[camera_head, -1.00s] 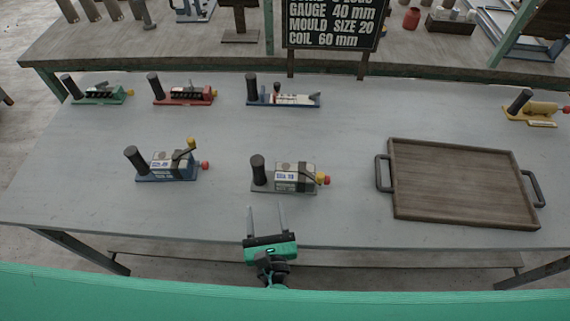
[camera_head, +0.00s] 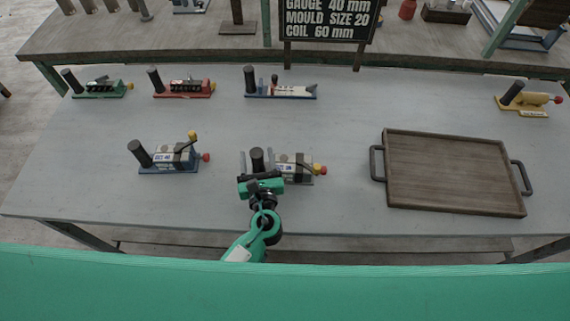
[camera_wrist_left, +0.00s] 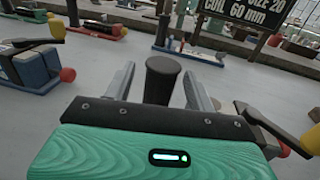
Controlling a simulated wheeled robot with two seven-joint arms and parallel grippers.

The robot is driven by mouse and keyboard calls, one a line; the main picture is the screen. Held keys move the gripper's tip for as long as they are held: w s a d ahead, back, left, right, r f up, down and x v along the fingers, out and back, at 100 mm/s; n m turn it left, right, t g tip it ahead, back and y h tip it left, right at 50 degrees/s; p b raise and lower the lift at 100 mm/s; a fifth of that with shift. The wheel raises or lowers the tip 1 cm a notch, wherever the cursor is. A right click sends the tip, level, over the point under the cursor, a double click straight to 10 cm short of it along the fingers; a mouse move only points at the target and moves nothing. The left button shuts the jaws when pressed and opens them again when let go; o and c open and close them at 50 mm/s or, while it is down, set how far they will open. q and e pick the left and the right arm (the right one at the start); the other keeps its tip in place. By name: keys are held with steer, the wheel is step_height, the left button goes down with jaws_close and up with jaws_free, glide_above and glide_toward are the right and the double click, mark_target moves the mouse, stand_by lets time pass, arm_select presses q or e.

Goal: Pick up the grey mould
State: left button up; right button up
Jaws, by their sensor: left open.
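The grey mould (camera_head: 291,169) sits near the front edge of the table, with a dark upright post at its left end and a yellow and red knob at its right. My left gripper (camera_head: 256,166) is at the post end, open. In the left wrist view the dark post (camera_wrist_left: 162,80) stands between the two open fingers of my left gripper (camera_wrist_left: 164,88), with gaps visible on both sides. Part of the mould's base is hidden behind my gripper. My right gripper is not in view.
A blue mould (camera_head: 170,158) stands to the left. A wooden tray (camera_head: 380,200) lies to the right. Green (camera_head: 100,89), red (camera_head: 183,89), blue-and-white (camera_head: 282,92) and yellow (camera_head: 528,104) devices stand along the back. The table's middle is clear.

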arm_select(q)
steer(key=shift+w, duration=0.2)
steer(key=shift+s, duration=0.1)
jaws_close()
steer(key=shift+r, duration=0.15)
